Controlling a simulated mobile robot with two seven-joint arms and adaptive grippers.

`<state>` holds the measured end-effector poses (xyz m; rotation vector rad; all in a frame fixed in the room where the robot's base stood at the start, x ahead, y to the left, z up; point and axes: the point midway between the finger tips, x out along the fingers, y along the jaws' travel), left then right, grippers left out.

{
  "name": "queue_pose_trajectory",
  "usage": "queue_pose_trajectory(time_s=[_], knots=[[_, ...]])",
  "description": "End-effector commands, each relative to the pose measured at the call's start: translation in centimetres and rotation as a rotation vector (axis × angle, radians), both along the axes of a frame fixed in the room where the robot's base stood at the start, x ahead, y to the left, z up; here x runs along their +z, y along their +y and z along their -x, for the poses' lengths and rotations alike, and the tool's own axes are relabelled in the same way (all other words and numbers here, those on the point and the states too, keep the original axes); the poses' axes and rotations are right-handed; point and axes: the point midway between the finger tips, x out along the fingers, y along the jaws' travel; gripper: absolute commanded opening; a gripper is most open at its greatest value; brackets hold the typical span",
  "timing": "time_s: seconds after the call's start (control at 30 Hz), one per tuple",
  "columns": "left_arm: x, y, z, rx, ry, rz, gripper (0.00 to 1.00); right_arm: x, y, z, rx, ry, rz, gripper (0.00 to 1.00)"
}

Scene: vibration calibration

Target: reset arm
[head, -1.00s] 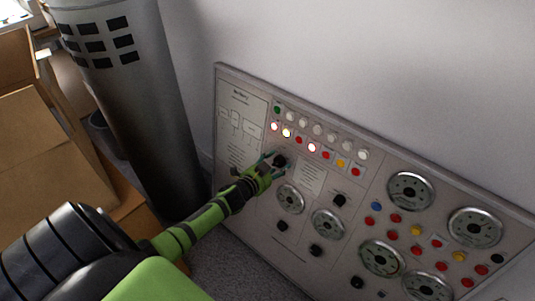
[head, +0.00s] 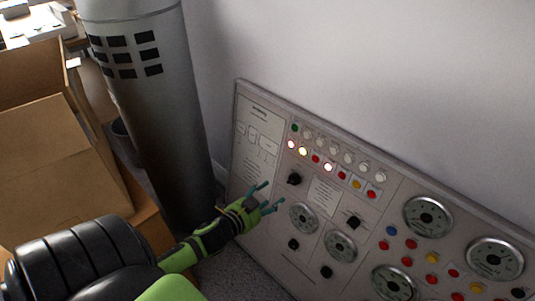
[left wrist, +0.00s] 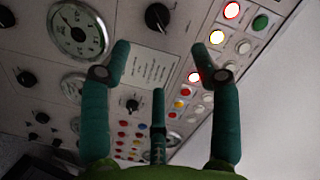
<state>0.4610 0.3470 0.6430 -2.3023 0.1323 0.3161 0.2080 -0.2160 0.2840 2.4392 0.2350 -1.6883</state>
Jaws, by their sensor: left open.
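My left gripper (head: 268,197) is open and empty in front of the control panel (head: 262,259), below and left of the upper black knob (head: 294,179). Its teal fingers are spread apart and hold nothing. In the left wrist view the fingers (left wrist: 160,75) reach toward the panel. A black knob (left wrist: 157,17) shows between them near the top, with a gap to the fingers. A white label (left wrist: 150,66) also shows between them. My right gripper is not in view.
The panel carries round gauges (head: 427,216), several black knobs and rows of coloured lights, some lit (head: 328,167). A grey cylinder (head: 160,110) stands left of the panel. Open cardboard boxes (head: 45,150) stand at the far left. The wall above the panel is bare.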

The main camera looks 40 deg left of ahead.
Motion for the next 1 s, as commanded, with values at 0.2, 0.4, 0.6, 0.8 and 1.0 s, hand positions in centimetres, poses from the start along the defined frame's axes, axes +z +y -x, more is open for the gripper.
queue_pose_trajectory(time_s=[0.2, 0.4, 0.6, 0.8, 1.0], knots=[[0.0, 0.0, 0.0, 0.000, 0.000, 0.001, 0.62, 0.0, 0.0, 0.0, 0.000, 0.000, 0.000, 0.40], [-0.2, 0.0, 0.0, 0.002, 0.004, 0.002, 0.62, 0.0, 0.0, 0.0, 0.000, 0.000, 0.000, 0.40], [-6.8, 0.2, 1.8, 0.070, 0.130, 0.085, 0.62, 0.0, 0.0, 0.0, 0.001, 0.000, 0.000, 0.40], [-19.9, -2.2, 8.0, 0.202, 0.408, 0.256, 0.62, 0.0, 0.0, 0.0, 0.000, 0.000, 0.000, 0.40], [-30.3, -7.7, 16.8, 0.312, 0.691, 0.399, 0.62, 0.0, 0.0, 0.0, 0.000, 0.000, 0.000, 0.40]])
